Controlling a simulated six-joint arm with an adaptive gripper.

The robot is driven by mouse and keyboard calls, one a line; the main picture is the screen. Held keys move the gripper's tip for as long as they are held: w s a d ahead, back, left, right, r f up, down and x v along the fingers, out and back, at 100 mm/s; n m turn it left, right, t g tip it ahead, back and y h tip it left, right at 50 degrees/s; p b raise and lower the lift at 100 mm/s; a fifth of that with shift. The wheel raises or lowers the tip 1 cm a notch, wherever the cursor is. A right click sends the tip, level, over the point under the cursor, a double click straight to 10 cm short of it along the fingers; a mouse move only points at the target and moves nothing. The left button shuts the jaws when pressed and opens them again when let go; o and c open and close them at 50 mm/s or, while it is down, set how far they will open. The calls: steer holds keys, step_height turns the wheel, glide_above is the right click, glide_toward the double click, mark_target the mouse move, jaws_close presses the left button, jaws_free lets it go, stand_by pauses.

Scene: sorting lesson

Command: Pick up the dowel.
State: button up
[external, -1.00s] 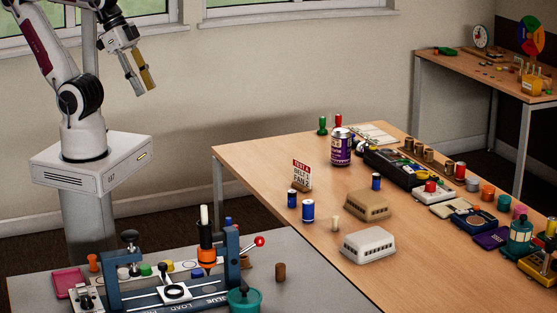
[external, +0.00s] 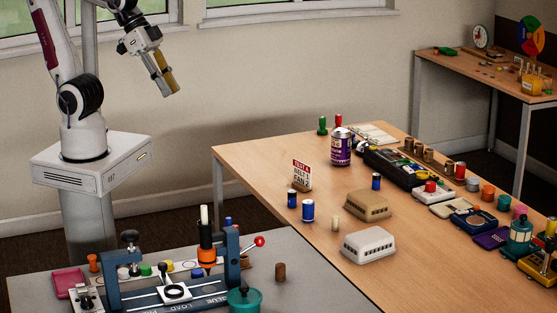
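A short brown cylinder (external: 280,271), which looks like the dowel, stands upright on the grey table at the right of the blue fixture. A smaller cream peg (external: 335,223) stands on the wooden table; I cannot tell for sure which of the two is the dowel. My gripper (external: 169,89) is high at the upper left, tilted down to the right, far from both. Its fingers overlap in this view, so their gap is hidden. I see nothing held between them.
The blue fixture (external: 232,258) with an orange-black tool and red-knobbed lever stands beside the brown cylinder. A teal pot (external: 244,301) is in front. Blue cans (external: 308,211), a sign (external: 301,174) and two vented boxes (external: 367,205) occupy the wooden table.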

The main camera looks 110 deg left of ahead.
steer(key=w+f+n+t, duration=0.15)
steer(key=w+f, duration=0.35)
steer(key=w, duration=0.9)
steer(key=w+f+n+t, duration=0.15)
steer(key=w+f, duration=0.35)
steer(key=w, duration=0.8)
steer(key=w+a+f+t+y, duration=0.1)
steer(key=w+a+f+y, duration=0.15)
steer(key=w+f, duration=0.55)
steer(key=n+t+y, duration=0.1)
steer(key=y, duration=0.2)
glide_toward(335, 224)
steer(key=shift+w+a+r+h, duration=0.25)
steer(key=shift+w+a+r, duration=0.15)
steer(key=shift+w+a, duration=0.35)
steer(key=shift+s+a+f, duration=0.1)
steer(key=shift+a+f, duration=0.2)
steer(key=shift+f, duration=0.4)
steer(key=shift+x, duration=1.3)
